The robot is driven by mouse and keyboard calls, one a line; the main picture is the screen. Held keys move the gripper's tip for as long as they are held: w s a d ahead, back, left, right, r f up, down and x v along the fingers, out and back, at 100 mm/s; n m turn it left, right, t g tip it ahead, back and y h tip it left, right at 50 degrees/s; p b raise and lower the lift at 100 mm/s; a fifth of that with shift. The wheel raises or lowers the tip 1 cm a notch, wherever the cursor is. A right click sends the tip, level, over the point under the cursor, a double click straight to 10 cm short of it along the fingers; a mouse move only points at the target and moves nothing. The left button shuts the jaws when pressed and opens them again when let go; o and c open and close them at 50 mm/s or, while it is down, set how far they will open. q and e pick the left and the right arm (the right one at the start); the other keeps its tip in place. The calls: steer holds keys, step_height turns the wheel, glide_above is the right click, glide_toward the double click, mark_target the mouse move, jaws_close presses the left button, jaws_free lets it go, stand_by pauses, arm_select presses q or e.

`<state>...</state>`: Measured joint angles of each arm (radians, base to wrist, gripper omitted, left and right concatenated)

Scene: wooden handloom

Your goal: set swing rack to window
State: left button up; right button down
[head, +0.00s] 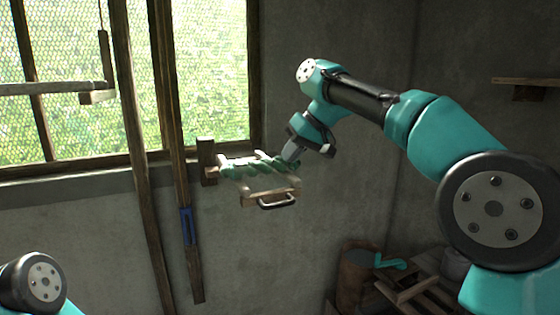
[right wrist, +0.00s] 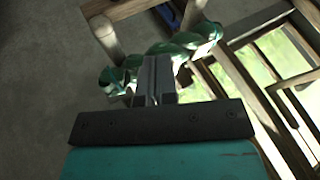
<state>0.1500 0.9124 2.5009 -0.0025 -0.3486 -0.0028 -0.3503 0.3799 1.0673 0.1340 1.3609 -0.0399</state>
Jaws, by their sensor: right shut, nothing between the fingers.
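The swing rack (head: 265,194) is a small light wooden frame with green twisted yarn (head: 245,168) across it and a dark metal handle (head: 277,201) on its front bar. It juts out from a wooden post (head: 206,160) at the window's lower right corner. The window (head: 210,75) is mesh-covered and bright, up to the left. My right gripper (head: 290,155) is shut and empty at the rack's far right corner, by the yarn. In the right wrist view the shut fingers (right wrist: 153,78) overlap the green yarn (right wrist: 185,45); contact is unclear. My left gripper is out of view.
Two long wooden poles (head: 140,150) lean before the window, one with a blue piece (head: 187,226). A brown bucket (head: 357,272) and wooden slats (head: 415,288) stand at the lower right. A shelf (head: 527,82) is on the right wall. The space below the rack is open.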

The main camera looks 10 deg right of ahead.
steer(key=w+a+f, duration=0.1)
steer(key=a+f, duration=0.6)
steer(key=a, duration=0.1)
steer(key=shift+w+a, duration=0.2)
steer(key=shift+a, duration=0.15)
